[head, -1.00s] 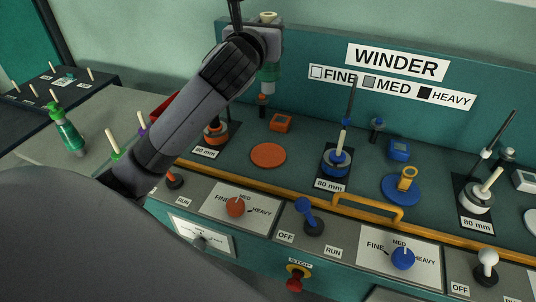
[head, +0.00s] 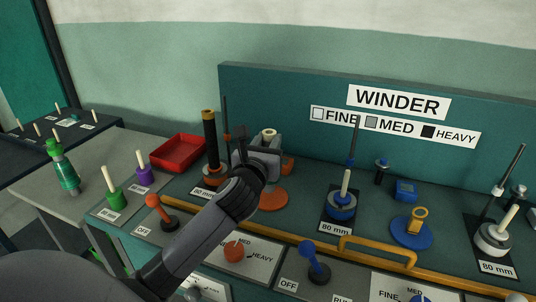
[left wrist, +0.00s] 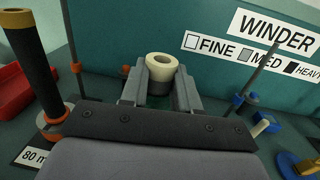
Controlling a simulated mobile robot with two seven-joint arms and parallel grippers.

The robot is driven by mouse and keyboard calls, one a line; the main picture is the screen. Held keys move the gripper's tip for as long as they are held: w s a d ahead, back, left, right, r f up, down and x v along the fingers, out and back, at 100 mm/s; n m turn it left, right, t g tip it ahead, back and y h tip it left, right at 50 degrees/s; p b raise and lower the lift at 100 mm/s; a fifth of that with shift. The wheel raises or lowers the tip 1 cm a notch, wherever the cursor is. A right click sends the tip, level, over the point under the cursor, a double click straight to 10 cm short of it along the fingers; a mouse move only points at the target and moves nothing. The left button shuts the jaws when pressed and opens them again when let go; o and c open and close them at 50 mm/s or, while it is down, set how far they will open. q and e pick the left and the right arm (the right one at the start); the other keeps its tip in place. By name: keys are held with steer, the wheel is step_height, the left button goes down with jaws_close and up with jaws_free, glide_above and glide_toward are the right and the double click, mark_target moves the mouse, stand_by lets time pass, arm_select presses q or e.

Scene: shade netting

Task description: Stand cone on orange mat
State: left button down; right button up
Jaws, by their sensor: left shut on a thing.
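My left gripper (head: 264,152) is shut on a cone and holds it upright over the round orange mat (head: 274,200). The cone's cream, hollow top (head: 269,133) rises above the jaws. In the left wrist view this top (left wrist: 161,66) sits between the two fingers (left wrist: 160,95), with a darker body beneath. The fingers and arm hide the cone's lower part and some of the mat, so I cannot tell whether its base touches the mat. My right gripper is not in view.
A black tube with a gold top (head: 210,145) stands close left of my gripper. An orange box (head: 288,165) is behind it. Right are a blue spool (head: 341,205), a blue mat (head: 411,232) and a yellow rail (head: 450,275). A red tray (head: 178,153) lies left.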

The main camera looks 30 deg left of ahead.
arm_select(q)
step_height(320, 180, down, 2)
steer(key=shift+f, duration=0.1)
steer(key=shift+f, duration=0.1)
steer(key=c, duration=0.8)
jaws_free()
steer(key=v, duration=1.2)
steer(key=shift+a, duration=0.1)
